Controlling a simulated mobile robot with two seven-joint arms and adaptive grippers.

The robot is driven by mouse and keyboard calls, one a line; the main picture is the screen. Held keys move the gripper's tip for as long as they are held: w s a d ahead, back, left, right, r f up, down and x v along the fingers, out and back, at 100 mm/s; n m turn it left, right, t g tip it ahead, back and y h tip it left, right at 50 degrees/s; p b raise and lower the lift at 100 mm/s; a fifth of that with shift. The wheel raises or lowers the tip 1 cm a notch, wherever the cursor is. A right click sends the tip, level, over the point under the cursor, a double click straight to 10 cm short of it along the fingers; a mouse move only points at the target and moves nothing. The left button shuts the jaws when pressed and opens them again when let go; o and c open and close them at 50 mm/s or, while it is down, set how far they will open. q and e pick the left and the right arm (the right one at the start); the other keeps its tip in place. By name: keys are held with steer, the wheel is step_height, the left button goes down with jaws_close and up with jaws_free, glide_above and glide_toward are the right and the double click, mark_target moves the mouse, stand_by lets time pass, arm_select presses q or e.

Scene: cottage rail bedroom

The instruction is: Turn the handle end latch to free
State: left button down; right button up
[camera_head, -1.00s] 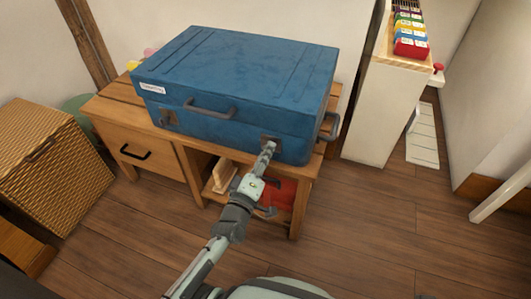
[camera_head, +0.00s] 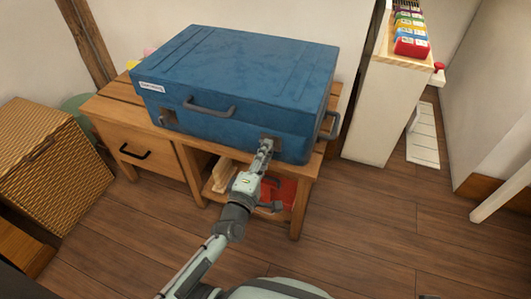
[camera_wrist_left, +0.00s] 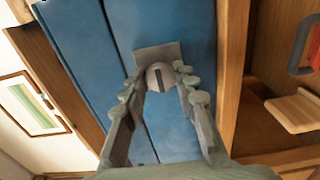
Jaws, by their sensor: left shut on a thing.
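The blue case (camera_head: 235,75) lies flat on a wooden desk. The fingers hide much of the latch in the head view. My right gripper is not in view.
The wooden desk (camera_head: 108,105) has an open shelf with a red item (camera_head: 280,192) below the case. A wicker box (camera_head: 55,165) stands at left. A white cabinet (camera_head: 378,110) is at right. Floor in front is clear.

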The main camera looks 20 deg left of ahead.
arm_select(q)
steer(key=c, duration=1.2)
jaws_free()
